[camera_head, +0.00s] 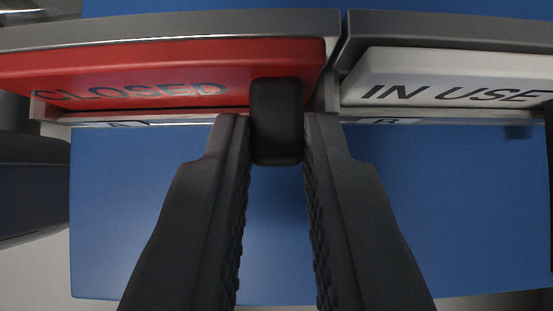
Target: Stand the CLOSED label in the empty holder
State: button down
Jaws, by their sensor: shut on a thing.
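The red CLOSED label (150,70) lies across the upper left, with its lettering facing me. It sits within the grey frame of the left holder (200,25), above a strip marked A. I cannot tell whether it is fully seated. A black grip (276,100) stands out at the label's right end. My gripper (276,135) has one finger on each side of this grip and is shut on it. The fingers hide part of the holder's lower edge.
A white IN USE label (450,75) sits in the right holder (450,27), marked B, close beside the left one. A blue surface (160,220) extends below both holders. Dark objects (30,190) stand at the left edge.

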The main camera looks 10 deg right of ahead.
jog(key=shift+f, duration=0.2)
dwell(0.6)
jog(key=c, duration=1.3)
grip_release()
jog(key=v, duration=1.7)
jog(key=shift+r, duration=0.15)
jog(key=shift+s, duration=0.1)
